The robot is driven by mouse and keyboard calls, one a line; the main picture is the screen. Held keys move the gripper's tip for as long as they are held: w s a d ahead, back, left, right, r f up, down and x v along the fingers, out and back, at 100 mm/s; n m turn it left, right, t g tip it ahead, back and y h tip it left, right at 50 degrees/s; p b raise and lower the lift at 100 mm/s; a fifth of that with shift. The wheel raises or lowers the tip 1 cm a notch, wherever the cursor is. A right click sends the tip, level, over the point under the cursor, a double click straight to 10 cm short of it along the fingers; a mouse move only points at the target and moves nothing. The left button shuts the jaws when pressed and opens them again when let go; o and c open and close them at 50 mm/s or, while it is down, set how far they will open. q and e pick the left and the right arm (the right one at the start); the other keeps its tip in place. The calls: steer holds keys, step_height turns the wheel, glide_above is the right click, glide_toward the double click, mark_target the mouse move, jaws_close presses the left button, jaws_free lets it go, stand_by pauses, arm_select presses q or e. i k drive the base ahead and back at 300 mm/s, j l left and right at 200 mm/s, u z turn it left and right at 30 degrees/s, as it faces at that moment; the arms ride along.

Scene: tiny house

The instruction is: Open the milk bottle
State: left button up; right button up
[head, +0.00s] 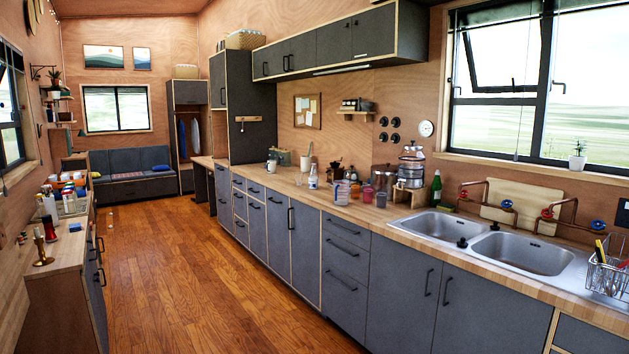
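A small pale bottle (313,179) stands upright on the long wooden counter (345,208) at the right, near its middle. It may be the milk bottle, but it is too small to tell, and its cap is not clear. A dark green bottle (436,190) stands farther along the counter, beside the sink. Neither of my grippers is in the head view.
Jars and cups (343,191) crowd the counter near the pale bottle. A double sink (520,253) and a wire dish rack (606,274) are at the right. A narrow cluttered counter (66,250) runs along the left. The wooden floor (200,270) between is clear.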

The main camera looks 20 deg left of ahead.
mark_target(313, 179)
steer(key=i+j+u, duration=0.6)
steer(key=i+u, duration=0.25)
steer(key=i+j+u, duration=0.15)
steer(key=i+u, duration=0.65)
steer(key=i+j, duration=0.1)
steer(key=i, duration=0.6)
steer(key=i+j+z, duration=0.15)
steer(key=i, duration=0.55)
steer(key=i+j, duration=0.1)
steer(key=i, duration=0.6)
steer(key=i+j+z, duration=0.15)
steer(key=i+z, duration=0.3)
steer(key=i, duration=0.15)
steer(key=i+j+z, duration=0.35)
steer(key=i+z, duration=0.15)
steer(key=i+j+z, duration=0.9)
steer(key=j, duration=0.35)
